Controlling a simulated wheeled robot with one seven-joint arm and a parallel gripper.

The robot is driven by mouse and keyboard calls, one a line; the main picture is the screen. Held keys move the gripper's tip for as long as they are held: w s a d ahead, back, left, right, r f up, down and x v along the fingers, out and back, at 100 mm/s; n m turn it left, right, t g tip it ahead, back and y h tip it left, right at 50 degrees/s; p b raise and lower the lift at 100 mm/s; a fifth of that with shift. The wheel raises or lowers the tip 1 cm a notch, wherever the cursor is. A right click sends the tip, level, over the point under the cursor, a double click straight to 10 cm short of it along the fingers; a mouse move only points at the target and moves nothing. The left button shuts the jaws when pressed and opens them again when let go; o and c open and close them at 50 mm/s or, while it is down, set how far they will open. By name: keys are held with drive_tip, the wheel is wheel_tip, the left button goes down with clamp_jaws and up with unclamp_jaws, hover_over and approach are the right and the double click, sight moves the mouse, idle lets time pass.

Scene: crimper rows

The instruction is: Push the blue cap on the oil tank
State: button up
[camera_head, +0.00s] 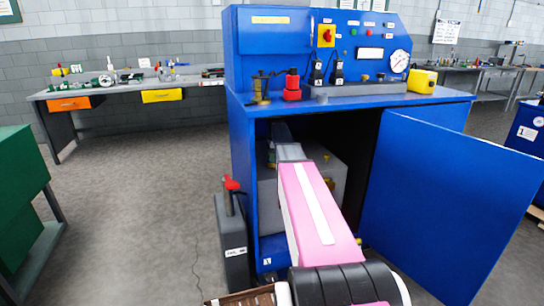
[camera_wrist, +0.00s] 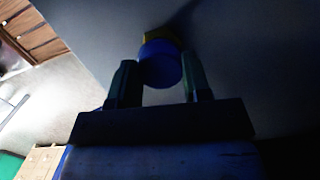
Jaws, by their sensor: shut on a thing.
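The oil tank (camera_head: 333,180) is a grey box inside the open blue cabinet in the head view. Its grey surface (camera_wrist: 235,60) fills much of the wrist view. The blue cap (camera_wrist: 161,66) is round and sits against that surface, with a yellow part (camera_wrist: 160,34) behind it. My gripper (camera_wrist: 159,80) has its two dark fingers on either side of the cap, shut on it. The wrist view is dim, so the finger contact is hard to see. In the head view my pink arm reaches into the cabinet and hides part of the tank.
The blue cabinet door (camera_head: 447,200) stands open on the right of my arm. A grey pump with a red-topped lever (camera_head: 233,240) stands by the cabinet's left side. A workbench (camera_head: 130,92) is at the back left. The floor to the left is mostly clear.

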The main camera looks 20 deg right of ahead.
drive_tip(key=shift+f, duration=1)
drive_tip(key=o, duration=1)
drive_tip(key=shift+c, duration=0.2)
drive_tip(key=r, duration=0.5)
drive_tip(key=d+r, duration=0.1)
drive_tip(key=r, duration=0.1)
drive_tip(key=shift+r, duration=0.2)
drive_tip(key=shift+s, duration=0.15)
